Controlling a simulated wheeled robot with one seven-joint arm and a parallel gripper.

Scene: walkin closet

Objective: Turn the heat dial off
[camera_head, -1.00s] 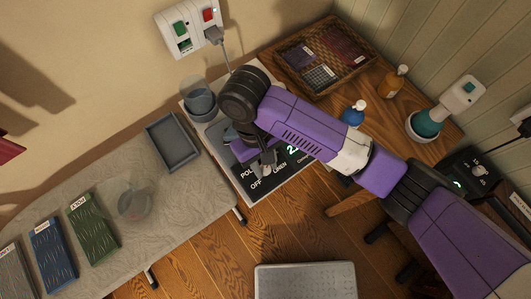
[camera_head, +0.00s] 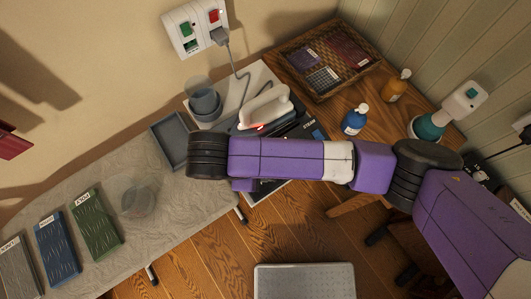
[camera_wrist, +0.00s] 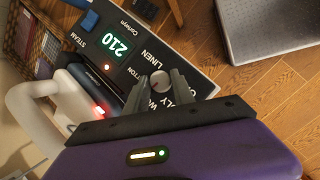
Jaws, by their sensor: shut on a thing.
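The heat dial (camera_wrist: 160,84), a round grey-white knob, sits on the black control panel (camera_wrist: 198,84) in the wrist view. My gripper (camera_wrist: 159,76) has one finger on each side of the dial and is shut on it. The panel's green display (camera_wrist: 115,46) reads 210, with a lit red dot below it. LINEN, COTTON, STEAM and partly covered POLY and WOOL labels show around the dial. The OFF label and the dial's pointer direction cannot be made out. In the head view my arm hides the dial and most of the panel.
An iron (camera_head: 265,108) with a white handle and a red light stands beside the panel, close to my gripper. A blue bottle (camera_head: 355,119) and an amber bottle (camera_head: 396,85) stand to the right. A grey tray (camera_head: 175,141) lies left. A plug cord (camera_head: 240,75) runs from the wall socket.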

